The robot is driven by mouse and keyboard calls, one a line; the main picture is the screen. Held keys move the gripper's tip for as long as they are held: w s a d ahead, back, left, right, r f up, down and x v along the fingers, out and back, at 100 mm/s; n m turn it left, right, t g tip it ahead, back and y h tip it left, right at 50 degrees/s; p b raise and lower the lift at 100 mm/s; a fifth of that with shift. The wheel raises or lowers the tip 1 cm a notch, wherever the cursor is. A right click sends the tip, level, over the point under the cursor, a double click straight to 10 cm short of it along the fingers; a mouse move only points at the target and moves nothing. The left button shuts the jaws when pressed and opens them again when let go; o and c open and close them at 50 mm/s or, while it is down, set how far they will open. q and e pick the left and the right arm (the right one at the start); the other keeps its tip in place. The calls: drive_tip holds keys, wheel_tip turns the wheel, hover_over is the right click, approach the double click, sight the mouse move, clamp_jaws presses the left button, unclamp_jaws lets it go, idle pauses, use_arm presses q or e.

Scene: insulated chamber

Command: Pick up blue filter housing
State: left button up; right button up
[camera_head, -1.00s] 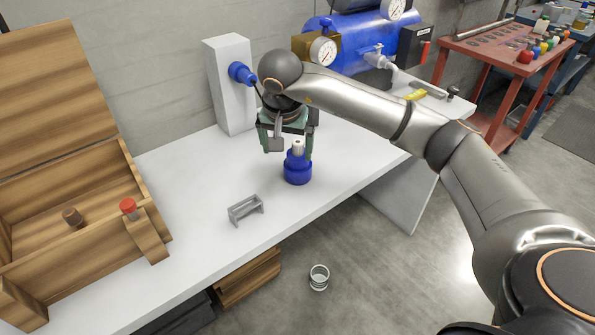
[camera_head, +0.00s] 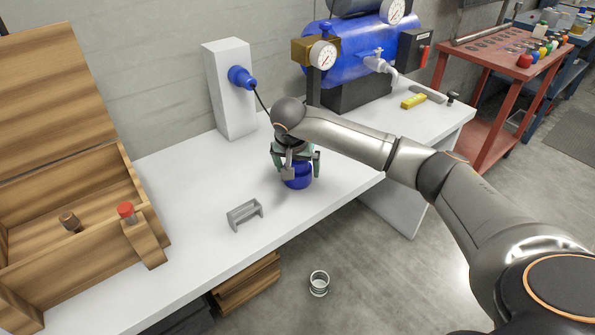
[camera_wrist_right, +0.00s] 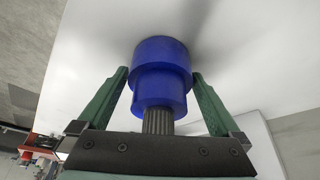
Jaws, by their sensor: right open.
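The blue filter housing (camera_head: 298,178) stands upright on the white table (camera_head: 200,205). My right gripper (camera_head: 298,170) is over it from above and hides its upper part in the head view. In the right wrist view the housing (camera_wrist_right: 160,78) shows as a stepped blue cylinder with a grey ribbed neck towards the palm. My open right gripper (camera_wrist_right: 160,85) has one green finger on each side of the housing, with gaps visible between fingers and housing. My left gripper is not in view.
A small grey holder (camera_head: 244,214) stands left of the housing. An open wooden box (camera_head: 150,245) is at the left. A white post (camera_head: 232,95) with a blue fitting and a blue tank (camera_head: 350,55) stand behind. The table's front edge is close by.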

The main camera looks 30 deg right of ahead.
drive_tip(key=shift+d+f, duration=0.1)
drive_tip(key=shift+f, duration=0.25)
drive_tip(key=shift+c, duration=0.2)
drive_tip(key=c, duration=1.1)
drive_tip(key=shift+w, duration=0.1)
drive_tip(key=shift+r, duration=0.15)
